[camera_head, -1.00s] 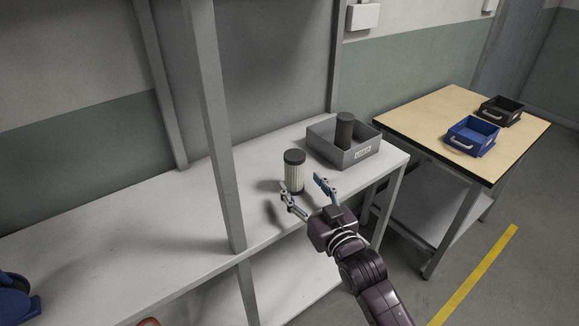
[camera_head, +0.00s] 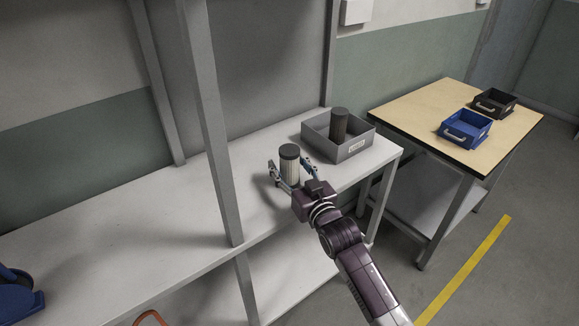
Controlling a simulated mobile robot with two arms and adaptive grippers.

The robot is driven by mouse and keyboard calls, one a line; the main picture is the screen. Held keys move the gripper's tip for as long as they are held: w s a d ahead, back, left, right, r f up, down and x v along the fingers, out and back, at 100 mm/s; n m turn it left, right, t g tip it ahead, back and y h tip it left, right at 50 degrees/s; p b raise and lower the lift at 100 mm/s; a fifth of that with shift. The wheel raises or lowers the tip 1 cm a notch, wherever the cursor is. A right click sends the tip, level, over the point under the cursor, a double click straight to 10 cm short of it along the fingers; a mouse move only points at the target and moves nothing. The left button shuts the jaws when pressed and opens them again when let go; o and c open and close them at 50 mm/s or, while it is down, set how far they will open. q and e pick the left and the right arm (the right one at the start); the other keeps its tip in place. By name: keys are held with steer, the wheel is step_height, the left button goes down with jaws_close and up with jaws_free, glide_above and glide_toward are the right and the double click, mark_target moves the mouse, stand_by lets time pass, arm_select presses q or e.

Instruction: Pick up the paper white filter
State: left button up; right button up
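The white paper filter (camera_head: 290,172) is a pale ribbed cylinder with a dark cap. It stands upright on the light grey shelf (camera_head: 150,226). My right gripper (camera_head: 288,170) is open, with one finger on the left of the filter and the other on its right. I cannot tell whether the fingers touch it. The filter's lower part is partly hidden by the gripper. My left gripper does not show clearly; only a blue part is at the lower left edge.
A grey labelled bin (camera_head: 357,146) holding a dark cylinder (camera_head: 339,125) stands behind and right of the filter. A grey shelf post (camera_head: 212,130) rises left of it. A wooden-topped table (camera_head: 415,112) at the right carries a blue bin (camera_head: 464,131) and a black bin (camera_head: 494,103).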

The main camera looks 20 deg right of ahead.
steer(key=c, duration=1)
steer(key=shift+r, duration=0.1)
